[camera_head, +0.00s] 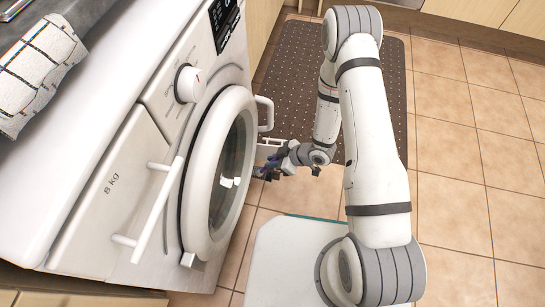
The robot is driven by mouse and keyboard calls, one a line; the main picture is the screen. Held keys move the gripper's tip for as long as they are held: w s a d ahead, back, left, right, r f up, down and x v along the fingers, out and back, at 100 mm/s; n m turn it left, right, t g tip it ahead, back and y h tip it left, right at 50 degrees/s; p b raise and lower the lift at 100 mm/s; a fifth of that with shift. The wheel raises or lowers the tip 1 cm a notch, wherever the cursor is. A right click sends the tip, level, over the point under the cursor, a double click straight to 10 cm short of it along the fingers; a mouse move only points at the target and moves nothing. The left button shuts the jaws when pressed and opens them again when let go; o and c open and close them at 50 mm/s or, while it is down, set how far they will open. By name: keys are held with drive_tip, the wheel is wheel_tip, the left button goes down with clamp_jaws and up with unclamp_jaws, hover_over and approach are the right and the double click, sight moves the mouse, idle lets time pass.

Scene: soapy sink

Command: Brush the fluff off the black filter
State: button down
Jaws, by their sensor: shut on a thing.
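My gripper (262,170) is low beside the round door of the washing machine, partly in front of the tiled floor. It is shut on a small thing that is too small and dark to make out. Dark and purplish parts show around the jaws, and I cannot tell which belong to the gripper. A small white part shows just above the jaws. I cannot pick out the black filter, the fluff or a brush in this view.
The white washing machine (88,190) fills the left, with its round door (203,165) and a white bar handle (155,215) sticking out. A checked cloth (40,70) lies on top. A dark dotted mat (290,65) lies behind my arm. Tiled floor (460,160) is clear at right.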

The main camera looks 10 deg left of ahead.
drive_tip(key=shift+w+d, duration=0.1)
drive_tip(key=shift+w, duration=1.05)
drive_tip(key=p+v, duration=0.7)
drive_tip(key=v, duration=0.3)
drive_tip(key=shift+a+r, duration=0.2)
drive_tip(key=shift+r, duration=0.15)
drive_tip(key=shift+w, duration=0.15)
